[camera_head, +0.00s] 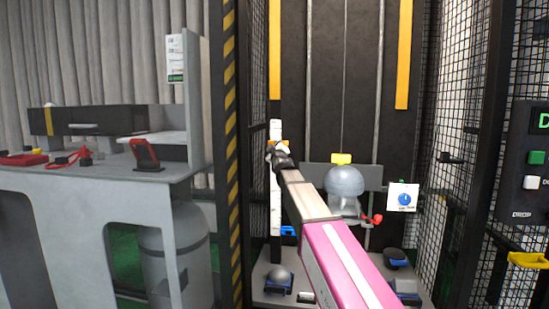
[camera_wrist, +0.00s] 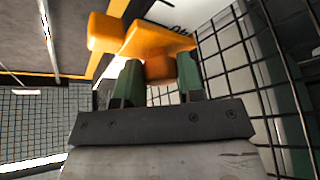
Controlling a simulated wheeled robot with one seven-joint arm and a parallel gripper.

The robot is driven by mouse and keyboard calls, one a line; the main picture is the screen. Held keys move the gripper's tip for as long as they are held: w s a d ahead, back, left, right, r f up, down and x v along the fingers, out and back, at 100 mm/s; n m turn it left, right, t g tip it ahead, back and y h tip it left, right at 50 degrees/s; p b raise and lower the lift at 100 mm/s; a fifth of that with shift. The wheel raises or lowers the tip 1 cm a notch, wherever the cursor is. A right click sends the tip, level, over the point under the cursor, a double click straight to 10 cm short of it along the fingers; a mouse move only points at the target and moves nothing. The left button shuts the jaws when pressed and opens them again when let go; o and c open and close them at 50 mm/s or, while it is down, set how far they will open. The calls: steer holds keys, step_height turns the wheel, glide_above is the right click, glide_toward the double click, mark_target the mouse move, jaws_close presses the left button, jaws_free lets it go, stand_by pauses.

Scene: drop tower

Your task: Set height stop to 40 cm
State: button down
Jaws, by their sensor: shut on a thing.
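The height stop is an orange piece (camera_head: 286,143) on the upright white scale (camera_head: 275,205) in the head view. Its markings are too small to read there. In the wrist view the orange stop (camera_wrist: 155,45) fills the space at and beyond my fingertips. My gripper (camera_wrist: 160,82) has its two green fingers shut on the stop's lower part. In the head view my gripper (camera_head: 281,152) is at the scale's upper part, hiding some of the stop. A sliver of dark lettering shows beside the stop in the wrist view.
A grey dome-shaped drop head (camera_head: 344,181) with a yellow top hangs right of my arm. A white dial panel (camera_head: 403,197) is further right. Mesh walls (camera_head: 461,120) enclose the tower. A grey workbench (camera_head: 95,185) stands left, and a button panel (camera_head: 530,165) stands right.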

steer(key=shift+r, duration=0.15)
steer(key=c, duration=0.7)
jaws_free()
steer(key=shift+c, duration=0.2)
steer(key=shift+s, duration=0.1)
steer(key=v, duration=1)
steer(key=shift+s, duration=0.3)
steer(key=shift+d+f, duration=0.1)
steer(key=shift+f, duration=0.15)
